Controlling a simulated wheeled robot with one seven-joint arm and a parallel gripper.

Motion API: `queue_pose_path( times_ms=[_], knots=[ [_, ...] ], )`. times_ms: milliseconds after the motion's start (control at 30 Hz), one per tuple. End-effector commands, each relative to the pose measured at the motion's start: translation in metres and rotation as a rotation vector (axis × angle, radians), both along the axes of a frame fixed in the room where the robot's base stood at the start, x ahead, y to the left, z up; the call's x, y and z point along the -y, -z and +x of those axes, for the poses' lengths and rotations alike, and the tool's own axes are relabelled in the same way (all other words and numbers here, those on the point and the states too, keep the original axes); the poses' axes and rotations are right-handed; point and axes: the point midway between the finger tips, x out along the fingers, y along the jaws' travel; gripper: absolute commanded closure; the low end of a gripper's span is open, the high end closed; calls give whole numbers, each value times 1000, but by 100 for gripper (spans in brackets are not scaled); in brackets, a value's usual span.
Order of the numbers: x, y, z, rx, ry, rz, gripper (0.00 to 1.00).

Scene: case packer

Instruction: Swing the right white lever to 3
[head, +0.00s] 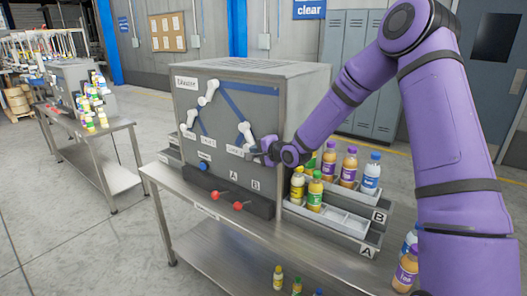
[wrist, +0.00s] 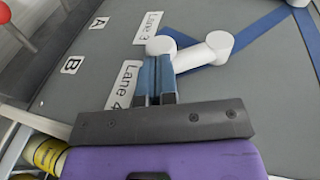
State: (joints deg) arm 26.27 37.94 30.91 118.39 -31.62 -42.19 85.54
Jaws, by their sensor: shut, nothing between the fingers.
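The right white lever (head: 246,134) is on the grey sloped panel of the machine, with a rounded knob at each end. It also shows in the wrist view (wrist: 191,56). Its lower knob lies close to the Lane 3 label (wrist: 148,28). The Lane 4 label (wrist: 123,85) is beside my fingers. My gripper (wrist: 157,66) is shut and empty, its fingertips right at the lower knob, on the Lane 4 side. I cannot tell whether they touch it. In the head view my gripper (head: 258,153) partly hides the panel there.
Another white lever (head: 209,92) is higher up on the panel's left. Red knobs (head: 238,206) and a blue button (head: 204,166) sit below. Bottles (head: 315,193) stand in trays to the right of the machine, close under my arm. Blue stripes (head: 249,88) mark the panel.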

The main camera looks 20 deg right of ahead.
Motion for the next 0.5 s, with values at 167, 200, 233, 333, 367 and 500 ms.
queue_pose_path(
  times_ms=[167, 200, 233, 333, 367, 500],
  knots=[
    [-3, 1, 5, 1, 0, 0, 100],
    [-3, 1, 6, 1, 0, 0, 100],
    [-3, 1, 6, 1, 0, 0, 100],
    [-3, 1, 5, 0, 0, -1, 100],
    [-3, 1, 5, 0, 0, -1, 100],
    [-3, 2, 5, 2, 0, 1, 100]
  ],
)
